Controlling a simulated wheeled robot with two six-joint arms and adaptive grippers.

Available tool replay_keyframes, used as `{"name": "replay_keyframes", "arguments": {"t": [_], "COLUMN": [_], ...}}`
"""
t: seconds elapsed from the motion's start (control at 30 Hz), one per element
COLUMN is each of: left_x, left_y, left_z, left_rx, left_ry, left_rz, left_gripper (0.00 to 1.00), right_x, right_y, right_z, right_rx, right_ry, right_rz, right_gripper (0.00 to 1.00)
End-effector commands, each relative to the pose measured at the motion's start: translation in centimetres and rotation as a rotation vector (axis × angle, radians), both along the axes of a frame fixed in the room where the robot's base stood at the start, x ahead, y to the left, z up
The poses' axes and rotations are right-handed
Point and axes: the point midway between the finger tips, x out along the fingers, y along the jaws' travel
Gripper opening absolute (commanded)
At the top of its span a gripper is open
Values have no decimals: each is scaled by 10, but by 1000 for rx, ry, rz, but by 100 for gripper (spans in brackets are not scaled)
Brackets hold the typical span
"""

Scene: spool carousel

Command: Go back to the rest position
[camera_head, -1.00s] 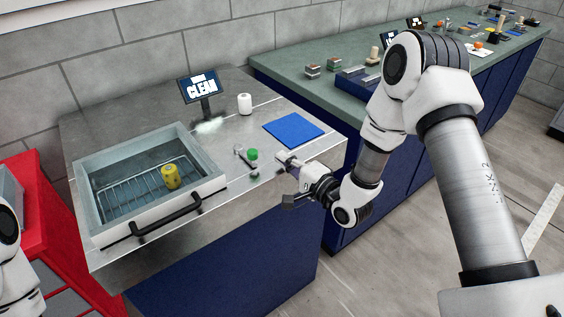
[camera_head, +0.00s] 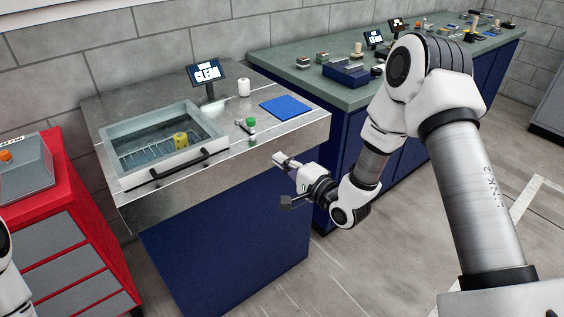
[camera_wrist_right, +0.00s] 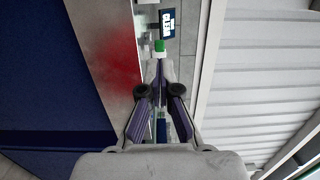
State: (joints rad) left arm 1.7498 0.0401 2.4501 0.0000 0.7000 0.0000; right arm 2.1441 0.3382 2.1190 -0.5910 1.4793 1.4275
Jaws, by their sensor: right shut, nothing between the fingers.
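My right gripper (camera_head: 280,160) is shut and empty. In the head view it appears just off the front edge of the steel-topped counter (camera_head: 240,146). It also shows in the right wrist view (camera_wrist_right: 159,62), with its fingertips together and the green-capped item (camera_wrist_right: 159,46) beyond them. In the head view this green-capped item (camera_head: 251,122) stands on the counter, apart from the gripper. A part of my left arm shows at the lower left edge of the head view, but its gripper is out of view.
An open drawer-like basin (camera_head: 124,172) with a handle holds a yellow spool (camera_head: 180,139). A blue mat (camera_head: 286,106), a white cylinder (camera_head: 244,87) and a screen (camera_head: 205,73) are on the counter. A red cabinet (camera_head: 75,205) stands left. A green-topped bench (camera_head: 296,66) is behind.

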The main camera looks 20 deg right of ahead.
Motion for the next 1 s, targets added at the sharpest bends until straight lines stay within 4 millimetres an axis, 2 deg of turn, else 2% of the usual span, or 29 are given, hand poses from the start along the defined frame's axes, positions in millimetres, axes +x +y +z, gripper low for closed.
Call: {"name": "replay_keyframes", "arguments": {"t": [0.3,0.37,0.47,0.53,0.57,0.6,0.67,0.7,0.77,0.8,0.87,0.9,1.0], "left_x": [0,0,0,0,0,0,0,0,0,0,0,0,0], "left_y": [0,0,0,0,0,0,0,0,0,0,0,0,0], "left_z": [0,0,0,1,1,1,2,2,2,2,2,2,2], "left_rx": [0,0,0,0,0,0,0,0,0,0,0,0,0], "left_ry": [0,0,0,0,0,0,0,0,0,0,0,0,0], "left_rz": [0,0,0,0,0,0,0,0,0,0,0,0,0], "left_gripper": [0,0,0,0,0,0,0,0,0,0,0,0,0], "right_x": [0,-2,-12,-32,-44,-63,-97,-122,-165,-196,-245,-278,-335], "right_y": [0,1,13,28,35,41,47,48,48,46,39,33,17], "right_z": [-1,-7,-40,-79,-100,-129,-172,-199,-234,-254,-276,-284,-288], "right_rx": [0,-1,-15,-30,-45,-86,-201,-298,-463,-585,-775,-903,-1147], "right_ry": [1,12,76,171,229,316,451,538,669,753,875,948,1050], "right_rz": [0,1,28,50,55,59,72,92,145,201,314,415,677], "right_gripper": [0,0,0,0,0,0,0,0,0,0,0,0,0]}}
